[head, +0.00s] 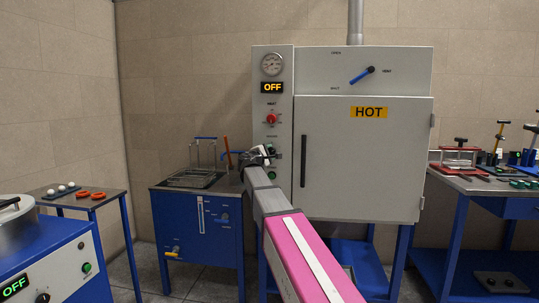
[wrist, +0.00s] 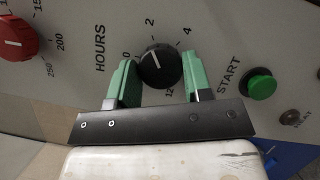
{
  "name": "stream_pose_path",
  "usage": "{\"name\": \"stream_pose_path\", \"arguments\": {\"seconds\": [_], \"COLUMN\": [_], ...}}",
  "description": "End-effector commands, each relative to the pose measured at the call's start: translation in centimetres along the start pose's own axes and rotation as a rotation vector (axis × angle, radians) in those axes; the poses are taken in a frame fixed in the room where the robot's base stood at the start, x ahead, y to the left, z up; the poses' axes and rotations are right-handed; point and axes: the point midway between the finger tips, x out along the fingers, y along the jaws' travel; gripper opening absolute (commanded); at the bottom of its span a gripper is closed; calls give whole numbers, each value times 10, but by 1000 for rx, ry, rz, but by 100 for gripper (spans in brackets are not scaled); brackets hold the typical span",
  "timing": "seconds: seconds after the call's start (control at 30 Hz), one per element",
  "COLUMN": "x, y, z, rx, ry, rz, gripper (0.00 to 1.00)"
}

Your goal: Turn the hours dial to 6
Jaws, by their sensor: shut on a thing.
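The hours dial (wrist: 160,66) is a round black knob with a white pointer line, in the upper middle of the wrist view. Its pointer leans up and left, between the 0 and the 2. The numbers 0, 2, 4 and part of 12 show around it; the 6 is not visible. My gripper (wrist: 159,82) has green fingers on either side of the knob and is shut on it. In the head view my gripper (head: 260,155) is at the oven's control panel (head: 285,85), and the dial there is largely hidden by it.
In the wrist view, the green START button (wrist: 258,83) is right of the fingers and a red temperature knob (wrist: 13,38) is at upper left. The oven door (head: 360,160) is closed, with a HOT sign. A blue-fronted bath (head: 200,240) stands left of the oven.

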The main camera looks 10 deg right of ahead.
Motion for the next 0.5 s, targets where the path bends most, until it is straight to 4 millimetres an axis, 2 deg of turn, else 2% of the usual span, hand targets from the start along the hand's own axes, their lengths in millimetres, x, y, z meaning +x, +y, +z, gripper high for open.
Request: {"name": "stream_pose_path", "arguments": {"seconds": [0.5], "x": [0], "y": [1], "z": [2], "rx": [452], "ry": [27], "rz": [-198], "gripper": [22]}}
